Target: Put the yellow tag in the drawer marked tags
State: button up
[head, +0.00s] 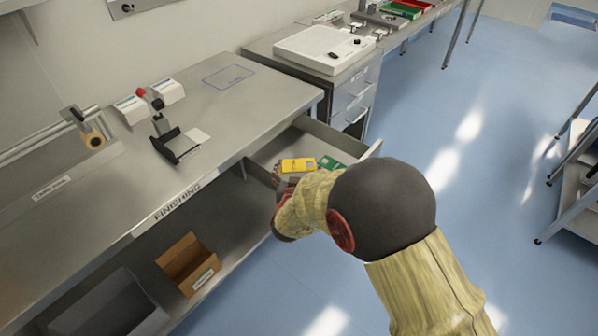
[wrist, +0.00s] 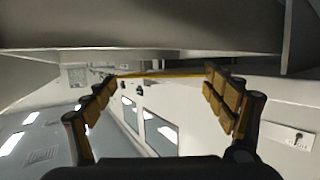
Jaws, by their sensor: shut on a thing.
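The yellow tag (head: 298,165) is at my gripper (head: 284,187), over the open drawer (head: 269,152) at the right end of the bench. In the wrist view the tag (wrist: 165,75) shows edge-on as a thin yellow strip between the two fingertips of my gripper (wrist: 160,83). My gripper is shut on the tag. A green card-like thing (head: 331,163) shows in the drawer, just right of the tag. My arm hides part of the drawer and its front, and I cannot read any marking on it. I cannot tell how high the tag is above the drawer floor.
The steel bench marked FINISHING (head: 232,128) stands left of the drawer, with a black-and-white device (head: 178,145) on it. A brown box (head: 188,264) sits on the lower shelf. A drawer cabinet (head: 352,98) stands behind. The blue floor (head: 470,210) at right is clear.

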jog(key=shift+f+b, duration=0.3)
jog(key=shift+f, duration=0.1)
jog(key=shift+f, duration=0.15)
jog(key=o, duration=0.8)
